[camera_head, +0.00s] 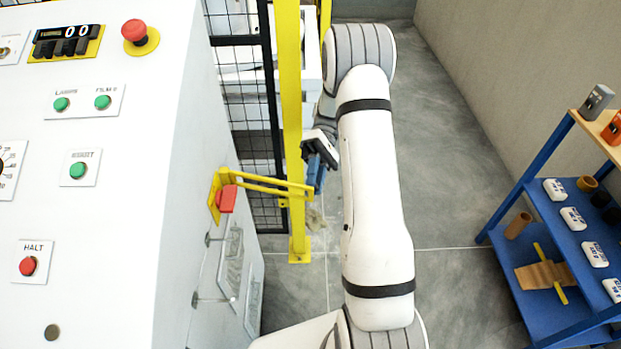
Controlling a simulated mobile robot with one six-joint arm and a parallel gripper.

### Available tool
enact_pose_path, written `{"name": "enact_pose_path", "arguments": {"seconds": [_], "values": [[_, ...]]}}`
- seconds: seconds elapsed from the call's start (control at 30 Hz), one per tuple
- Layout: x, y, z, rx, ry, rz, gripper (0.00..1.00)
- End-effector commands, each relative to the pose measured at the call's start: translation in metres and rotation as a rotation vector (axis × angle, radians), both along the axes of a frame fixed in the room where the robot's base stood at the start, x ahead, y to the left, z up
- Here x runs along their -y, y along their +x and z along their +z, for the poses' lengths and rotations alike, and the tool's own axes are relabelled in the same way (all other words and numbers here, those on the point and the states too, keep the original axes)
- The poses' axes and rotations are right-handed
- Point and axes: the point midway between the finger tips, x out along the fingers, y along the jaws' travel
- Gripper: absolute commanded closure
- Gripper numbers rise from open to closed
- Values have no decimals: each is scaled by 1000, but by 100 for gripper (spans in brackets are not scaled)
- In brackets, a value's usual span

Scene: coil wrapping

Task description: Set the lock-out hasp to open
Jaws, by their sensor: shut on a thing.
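The lock-out hasp (265,185) is a yellow barred arm standing out to the right from a yellow plate on the side of the white cabinet. A red block (226,198) sits at its base by the plate. My gripper (317,178), with blue fingers, is at the free right end of the hasp, in front of the yellow post, and is shut on it. The exact contact between the fingers and the bar is small and partly hidden.
The white cabinet (120,200) with buttons fills the left. A yellow post (291,90) and black mesh fence (240,70) stand behind the hasp. A blue shelf (560,225) with small goods stands at right. Grey floor (450,190) between is clear.

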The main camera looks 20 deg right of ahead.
Motion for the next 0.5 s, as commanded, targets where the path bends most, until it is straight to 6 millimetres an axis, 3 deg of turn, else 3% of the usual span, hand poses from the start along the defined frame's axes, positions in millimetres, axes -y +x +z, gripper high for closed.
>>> {"name": "enact_pose_path", "arguments": {"seconds": [0.5], "values": [[4,8,-3,8,-2,55,100]]}}
